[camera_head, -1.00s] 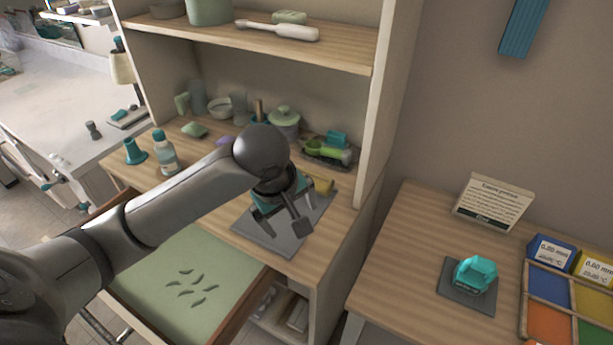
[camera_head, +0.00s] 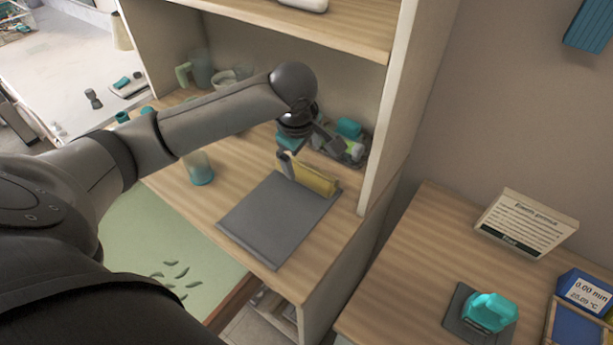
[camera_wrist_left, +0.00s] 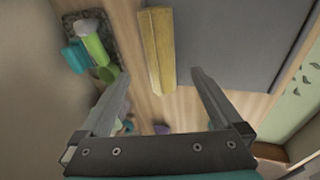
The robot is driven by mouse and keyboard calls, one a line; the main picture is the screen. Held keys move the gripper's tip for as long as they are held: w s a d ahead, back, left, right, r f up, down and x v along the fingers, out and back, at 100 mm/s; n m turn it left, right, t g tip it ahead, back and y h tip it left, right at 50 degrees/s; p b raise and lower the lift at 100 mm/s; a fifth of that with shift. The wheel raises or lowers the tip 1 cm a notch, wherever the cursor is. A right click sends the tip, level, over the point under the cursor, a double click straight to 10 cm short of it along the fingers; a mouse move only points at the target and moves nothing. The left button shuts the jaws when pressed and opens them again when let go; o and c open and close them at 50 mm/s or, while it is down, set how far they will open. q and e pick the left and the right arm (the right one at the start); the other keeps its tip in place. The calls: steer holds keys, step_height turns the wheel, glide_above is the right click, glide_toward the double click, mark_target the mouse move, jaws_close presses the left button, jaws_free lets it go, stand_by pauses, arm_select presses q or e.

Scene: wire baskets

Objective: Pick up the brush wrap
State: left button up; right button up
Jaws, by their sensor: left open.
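The yellow folded roll (camera_head: 313,178), which I take to be the brush wrap, lies along the back edge of a grey mat (camera_head: 278,222) on the wooden counter. It also shows in the left wrist view (camera_wrist_left: 157,45), beside the dark mat (camera_wrist_left: 235,40). My left gripper (camera_head: 305,152) is open and empty at the back of the mat, close to the roll. In the left wrist view its two fingers (camera_wrist_left: 161,75) appear on either side of the roll's near end. I cannot tell the height gap or any contact. My right gripper is not in view.
A dark tray with green and teal items (camera_head: 348,142) stands just behind the roll. A shelf (camera_head: 300,25) overhangs the counter, with a side panel (camera_head: 392,120) at right.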

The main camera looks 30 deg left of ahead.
mark_target(305, 170)
arm_select(q)
steer(key=shift+x, duration=0.85)
steer(key=shift+w+f, duration=0.15)
steer(key=shift+f, duration=0.3)
steer(key=shift+a+f+b, duration=0.1)
steer(key=shift+f+b, duration=0.25)
steer(key=b+x, duration=0.1)
steer(key=x, duration=0.3)
steer(key=shift+f, duration=0.25)
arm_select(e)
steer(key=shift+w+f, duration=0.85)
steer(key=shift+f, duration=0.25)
arm_select(q)
steer(key=shift+r, duration=0.1)
steer(key=c, duration=1.4)
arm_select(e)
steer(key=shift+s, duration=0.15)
